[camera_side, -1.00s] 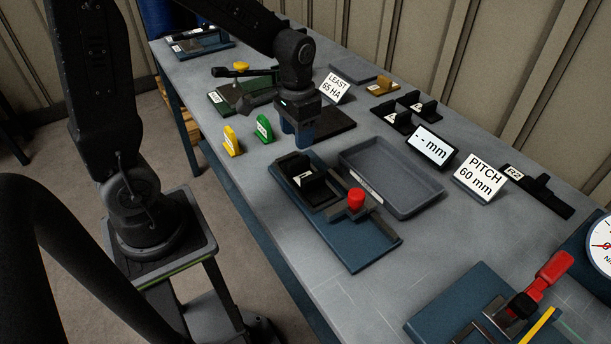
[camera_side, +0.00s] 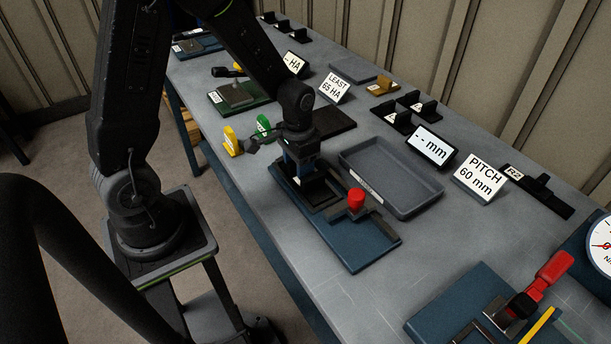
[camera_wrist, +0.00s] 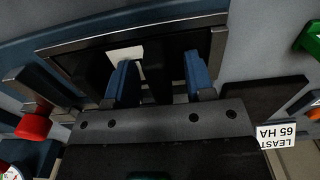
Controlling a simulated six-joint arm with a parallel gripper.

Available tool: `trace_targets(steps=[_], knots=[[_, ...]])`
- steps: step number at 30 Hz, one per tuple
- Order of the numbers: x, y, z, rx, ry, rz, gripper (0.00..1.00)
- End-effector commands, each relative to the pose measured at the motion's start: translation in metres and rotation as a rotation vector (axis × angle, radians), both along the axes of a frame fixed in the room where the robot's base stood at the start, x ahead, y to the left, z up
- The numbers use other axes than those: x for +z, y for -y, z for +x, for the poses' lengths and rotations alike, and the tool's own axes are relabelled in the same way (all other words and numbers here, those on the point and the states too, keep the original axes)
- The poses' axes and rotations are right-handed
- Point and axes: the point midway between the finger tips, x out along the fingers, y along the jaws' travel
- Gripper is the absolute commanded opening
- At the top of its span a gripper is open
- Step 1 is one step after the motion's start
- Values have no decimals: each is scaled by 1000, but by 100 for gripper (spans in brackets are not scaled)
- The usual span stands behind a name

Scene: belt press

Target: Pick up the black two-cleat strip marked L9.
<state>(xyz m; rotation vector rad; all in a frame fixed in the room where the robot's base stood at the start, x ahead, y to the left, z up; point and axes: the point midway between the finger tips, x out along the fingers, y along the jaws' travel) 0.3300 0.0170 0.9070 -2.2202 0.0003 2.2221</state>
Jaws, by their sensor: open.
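A black cleated strip with a white label (camera_wrist: 127,53) lies in the black-framed recess of the blue press fixture (camera_side: 365,247). Its mark is not readable. In the side view my gripper hides most of the strip. My gripper (camera_wrist: 158,66) is open above the recess, its blue fingers pointing down at the strip. In the wrist view the fingers stand apart over the dark strip area, one beside the label. I cannot tell whether they touch the strip.
A red knob (camera_side: 356,199) stands on the fixture close to my gripper. An empty grey tray (camera_side: 425,200) lies to the right. Yellow (camera_side: 232,140) and green (camera_side: 263,125) pieces stand to the left. Black cleated strips (camera_side: 392,117) and sign cards (camera_side: 479,178) lie behind.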

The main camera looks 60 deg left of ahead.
Motion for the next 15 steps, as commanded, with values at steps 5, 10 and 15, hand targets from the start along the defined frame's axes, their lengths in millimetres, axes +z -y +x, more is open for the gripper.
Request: trace_targets(steps=[5, 10, 15], knots=[[0, 0, 0, 0, 0, 0, 37], [0, 0, 0, 0, 0, 0, 21], [0, 0, 0, 0, 0, 0, 5]])
